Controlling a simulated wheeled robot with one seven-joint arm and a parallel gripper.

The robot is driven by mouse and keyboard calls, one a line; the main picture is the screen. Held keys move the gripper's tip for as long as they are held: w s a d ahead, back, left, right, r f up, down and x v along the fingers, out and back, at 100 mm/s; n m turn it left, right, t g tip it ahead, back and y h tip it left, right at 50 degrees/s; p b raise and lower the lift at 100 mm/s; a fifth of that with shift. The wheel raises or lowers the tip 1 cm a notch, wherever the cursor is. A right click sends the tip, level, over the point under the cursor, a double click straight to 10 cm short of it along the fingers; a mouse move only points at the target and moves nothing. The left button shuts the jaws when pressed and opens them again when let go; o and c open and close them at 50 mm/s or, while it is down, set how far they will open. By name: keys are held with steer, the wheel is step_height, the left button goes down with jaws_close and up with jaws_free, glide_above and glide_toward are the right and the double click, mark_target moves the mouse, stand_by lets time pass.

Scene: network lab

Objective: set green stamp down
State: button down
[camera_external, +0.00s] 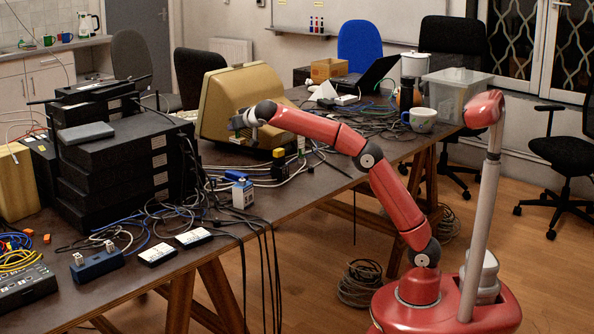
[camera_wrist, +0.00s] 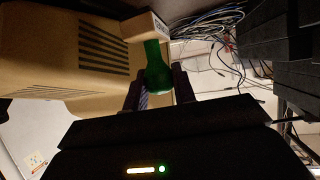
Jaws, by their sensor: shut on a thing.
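The green stamp (camera_wrist: 153,58) shows in the wrist view, with a green handle and a pale block (camera_wrist: 147,26) at its far end. My gripper (camera_wrist: 157,88) is shut on the handle, one dark finger on each side. In the external view my gripper (camera_external: 246,121) is above the table, in front of the beige monitor (camera_external: 217,103). The wrist view does not clearly show whether the block touches anything.
Cables (camera_external: 215,185) and a blue-topped white block (camera_external: 242,192) lie on the table (camera_external: 300,207) below my gripper. A yellow-and-black item (camera_external: 279,162) is close by. Stacked black devices (camera_external: 115,150) stand at left. Some bare table shows near the front edge.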

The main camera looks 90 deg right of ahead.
step_height(320, 180, down, 9)
steer(key=shift+r+b, duration=0.1)
steer(key=shift+b, duration=1.1)
steer(key=shift+f, duration=0.25)
steer(key=c, duration=1.1)
jaws_free()
steer(key=shift+c, duration=0.2)
steer(key=shift+r, duration=0.1)
steer(key=shift+r, duration=0.25)
steer(key=v, duration=1.2)
steer(key=shift+f+b, duration=0.15)
steer(key=shift+b, duration=0.3)
steer(key=shift+a, duration=0.1)
